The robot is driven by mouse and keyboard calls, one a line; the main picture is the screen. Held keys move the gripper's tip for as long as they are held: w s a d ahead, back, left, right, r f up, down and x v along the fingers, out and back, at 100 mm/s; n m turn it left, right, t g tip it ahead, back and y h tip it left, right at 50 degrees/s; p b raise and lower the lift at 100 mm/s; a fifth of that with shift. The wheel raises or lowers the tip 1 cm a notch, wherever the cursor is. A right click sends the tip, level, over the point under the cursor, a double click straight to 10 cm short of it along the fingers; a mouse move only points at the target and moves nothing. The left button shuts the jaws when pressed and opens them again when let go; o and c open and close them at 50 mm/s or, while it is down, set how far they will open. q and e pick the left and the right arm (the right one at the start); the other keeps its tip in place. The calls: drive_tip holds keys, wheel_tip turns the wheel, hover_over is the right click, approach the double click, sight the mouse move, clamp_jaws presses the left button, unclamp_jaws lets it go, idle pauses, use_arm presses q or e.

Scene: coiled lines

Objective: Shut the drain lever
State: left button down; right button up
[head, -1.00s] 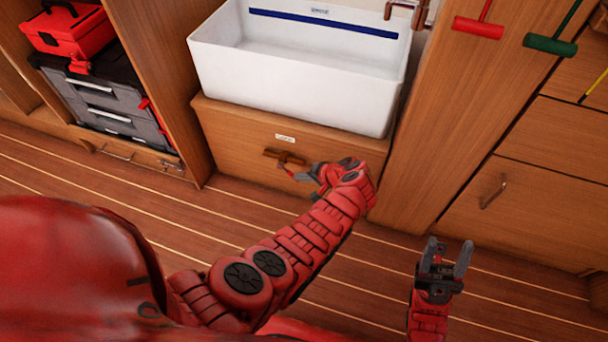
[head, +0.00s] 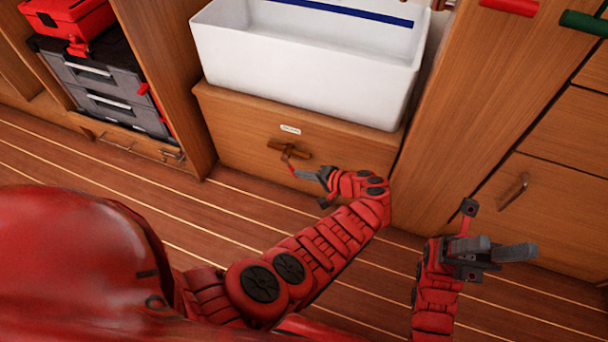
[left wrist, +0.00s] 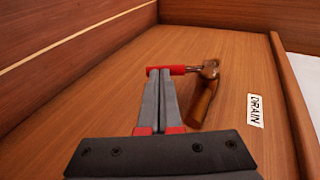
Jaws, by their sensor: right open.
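The drain lever (head: 290,150) sits on the wooden panel below the white sink. In the left wrist view it has a red grip (left wrist: 180,70), a copper-coloured joint (left wrist: 209,68) and a brown bar (left wrist: 203,103), beside a label (left wrist: 255,110) reading DRAIN. The red grip lies crosswise to the bar. My left gripper (head: 296,170) is at the lever, its fingers together and their tips (left wrist: 160,72) overlapping the red grip. I cannot tell whether the grip is between them. My right gripper (head: 512,248) is open and empty, low over the floor at the right.
The white sink (head: 300,75) stands above the lever panel. A grey toolbox (head: 100,85) with a red case (head: 65,20) is in the left bay. A wooden post (head: 475,110) and drawers with a handle (head: 513,190) are at the right. The striped floor is clear.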

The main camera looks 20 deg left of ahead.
use_arm(q)
drive_tip(key=a+f+b, duration=0.2)
drive_tip(key=shift+a+f, duration=0.15)
drive_tip(key=shift+a, duration=0.15)
use_arm(e)
drive_tip(key=s+d+r+n+t+h, duration=0.2)
drive_tip(key=s+n+t+h, duration=0.1)
drive_tip(key=n+h, duration=0.3)
drive_tip(key=s+d+r+n+t+h, duration=0.3)
drive_tip(key=s+n+t+h, duration=0.1)
drive_tip(key=h, duration=0.6)
drive_tip(key=s+n, duration=0.1)
drive_tip(key=n, duration=0.1)
drive_tip(key=shift+s+d+n+t+h, duration=0.25)
drive_tip(key=shift+s+n+t+h, duration=0.05)
drive_tip(key=shift+s+h, duration=0.1)
use_arm(q)
drive_tip(key=shift+a, duration=0.15)
